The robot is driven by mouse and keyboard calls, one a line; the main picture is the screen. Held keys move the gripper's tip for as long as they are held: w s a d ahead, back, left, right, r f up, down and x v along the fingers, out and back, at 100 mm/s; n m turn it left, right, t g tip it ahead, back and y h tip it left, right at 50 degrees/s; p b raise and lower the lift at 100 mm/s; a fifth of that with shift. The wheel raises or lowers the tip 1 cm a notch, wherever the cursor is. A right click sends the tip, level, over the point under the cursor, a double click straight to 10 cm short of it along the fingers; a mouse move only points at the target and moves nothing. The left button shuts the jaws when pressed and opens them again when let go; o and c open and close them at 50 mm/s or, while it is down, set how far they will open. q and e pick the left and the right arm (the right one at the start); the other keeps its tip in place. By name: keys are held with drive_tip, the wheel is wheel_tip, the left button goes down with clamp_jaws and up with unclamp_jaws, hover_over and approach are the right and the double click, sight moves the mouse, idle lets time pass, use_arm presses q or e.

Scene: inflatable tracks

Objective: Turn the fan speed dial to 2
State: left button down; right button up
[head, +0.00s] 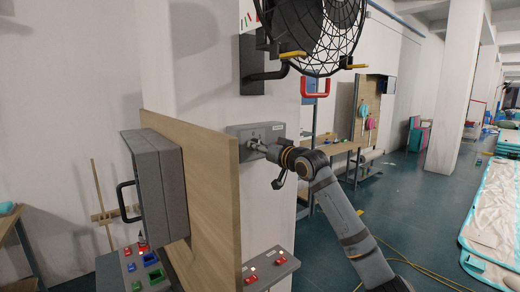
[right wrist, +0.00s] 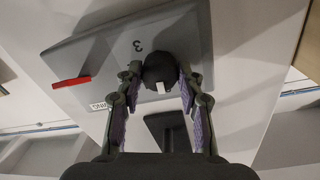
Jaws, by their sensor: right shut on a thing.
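The grey fan control box (head: 240,131) is fixed to the white pillar below the fan (head: 322,32). My right gripper (head: 256,145) reaches its front face from the right. In the right wrist view, the dark round dial (right wrist: 158,68) sits between the two fingertips of my right gripper (right wrist: 159,75), which is shut on it. A white mark on the dial points toward the bottom of that picture. An upside-down 3 is printed on the box (right wrist: 100,58) above the dial. Other numbers are not visible. My left gripper is not in view.
A wooden panel (head: 215,180) with a grey cabinet (head: 160,185) stands left of the box. Button consoles (head: 270,268) sit low in front. A red piece (right wrist: 72,82) is on the box beside the dial.

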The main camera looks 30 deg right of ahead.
drive_tip(key=m+b, duration=0.3)
drive_tip(key=m, duration=0.5)
drive_tip(key=m+y+b, duration=0.1)
drive_tip(key=m+b, duration=0.2)
drive_tip(key=m, duration=0.6)
drive_tip(key=shift+r+m+g, duration=0.1)
drive_tip(key=shift+m+g, duration=0.2)
drive_tip(key=shift+b, duration=0.3)
drive_tip(key=o, duration=1.2)
drive_tip(key=shift+d, duration=0.1)
